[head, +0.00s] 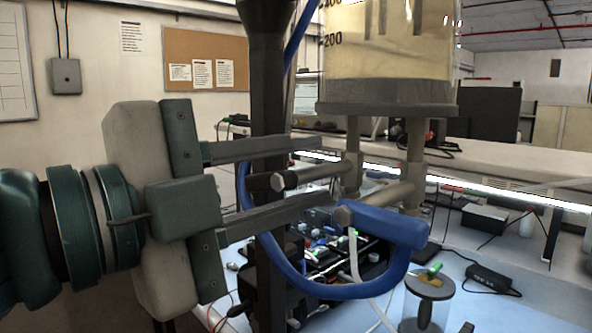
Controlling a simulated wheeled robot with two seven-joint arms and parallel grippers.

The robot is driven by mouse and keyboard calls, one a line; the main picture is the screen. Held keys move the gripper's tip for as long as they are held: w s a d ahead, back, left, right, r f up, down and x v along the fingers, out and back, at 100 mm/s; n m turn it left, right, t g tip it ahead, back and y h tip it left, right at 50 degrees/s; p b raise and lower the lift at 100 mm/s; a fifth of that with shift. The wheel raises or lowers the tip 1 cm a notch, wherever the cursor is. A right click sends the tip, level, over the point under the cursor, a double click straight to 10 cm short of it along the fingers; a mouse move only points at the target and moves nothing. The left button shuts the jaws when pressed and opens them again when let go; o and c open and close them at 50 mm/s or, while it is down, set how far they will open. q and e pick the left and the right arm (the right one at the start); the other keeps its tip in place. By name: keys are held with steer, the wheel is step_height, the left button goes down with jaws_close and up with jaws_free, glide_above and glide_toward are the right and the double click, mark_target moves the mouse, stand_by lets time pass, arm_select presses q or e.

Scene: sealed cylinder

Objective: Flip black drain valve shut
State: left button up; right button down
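A clear cylinder (390,45) of pale yellow liquid stands above two metal outlet pipes. The upper side pipe (318,174) ends in a round tip at left; a dark section shows near that end. In the picture the upper pipe's end lies between the fingers; I cannot tell the depth gap or any contact. My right gripper is not in view.
A dark vertical post (269,120) stands behind my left fingers. A blue hose (300,284) loops below them. A small clear vessel with a grey top (430,286) stands at lower right on the light blue bench (500,318). Black boxes and cables lie beyond.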

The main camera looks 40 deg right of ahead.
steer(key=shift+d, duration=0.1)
arm_select(q)
jaws_close()
steer(key=m, duration=0.3)
steer(key=shift+r, duration=0.4)
jaws_free()
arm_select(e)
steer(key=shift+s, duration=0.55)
arm_select(q)
steer(key=shift+a, duration=0.15)
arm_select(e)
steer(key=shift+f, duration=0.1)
